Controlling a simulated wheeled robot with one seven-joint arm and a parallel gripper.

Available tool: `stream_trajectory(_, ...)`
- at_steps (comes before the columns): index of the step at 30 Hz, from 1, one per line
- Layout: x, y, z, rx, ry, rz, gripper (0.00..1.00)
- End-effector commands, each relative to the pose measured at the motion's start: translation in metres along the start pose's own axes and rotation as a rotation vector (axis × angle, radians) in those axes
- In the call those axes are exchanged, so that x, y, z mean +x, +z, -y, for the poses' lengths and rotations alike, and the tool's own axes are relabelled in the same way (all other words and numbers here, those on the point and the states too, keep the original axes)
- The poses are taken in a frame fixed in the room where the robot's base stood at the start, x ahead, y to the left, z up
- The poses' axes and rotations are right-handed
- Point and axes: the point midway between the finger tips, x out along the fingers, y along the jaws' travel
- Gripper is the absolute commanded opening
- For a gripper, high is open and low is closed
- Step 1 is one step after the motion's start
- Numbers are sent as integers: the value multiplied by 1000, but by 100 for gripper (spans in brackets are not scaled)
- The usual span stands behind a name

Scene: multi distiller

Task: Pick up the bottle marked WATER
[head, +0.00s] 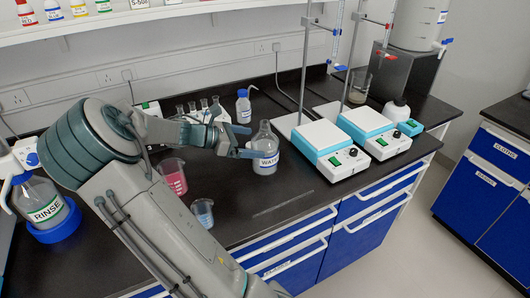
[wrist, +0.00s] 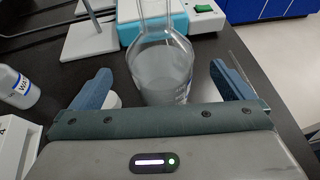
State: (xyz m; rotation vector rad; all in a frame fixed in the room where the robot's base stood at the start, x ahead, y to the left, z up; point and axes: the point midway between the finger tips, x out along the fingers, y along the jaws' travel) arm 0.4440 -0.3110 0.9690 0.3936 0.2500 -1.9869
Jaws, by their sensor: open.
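A clear round glass flask (head: 265,146) with a narrow neck stands upright on the black bench, its white label starting "WAT", the rest hard to read. In the wrist view the flask (wrist: 162,68) is straight ahead, between the two blue fingertips and slightly beyond them. My gripper (head: 248,141) is open and empty, level with the flask's body at its left side in the head view. It also shows in the wrist view (wrist: 160,75), with a gap beside each finger. The flask's lower part is hidden behind the gripper body.
White-and-teal hotplates (head: 318,148) with stands are right of the flask. A pink beaker (head: 173,178) and a blue beaker (head: 203,213) stand nearer the front.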

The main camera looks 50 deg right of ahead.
Motion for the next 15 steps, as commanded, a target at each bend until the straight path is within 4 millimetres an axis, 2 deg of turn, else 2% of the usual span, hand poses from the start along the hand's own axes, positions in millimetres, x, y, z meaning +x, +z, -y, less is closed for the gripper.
stream_trajectory(5,13,0,0,0,-2,1,100)
stream_trajectory(12,49,0,1,0,-3,1,100)
stream_trajectory(15,55,-1,0,0,0,0,100)
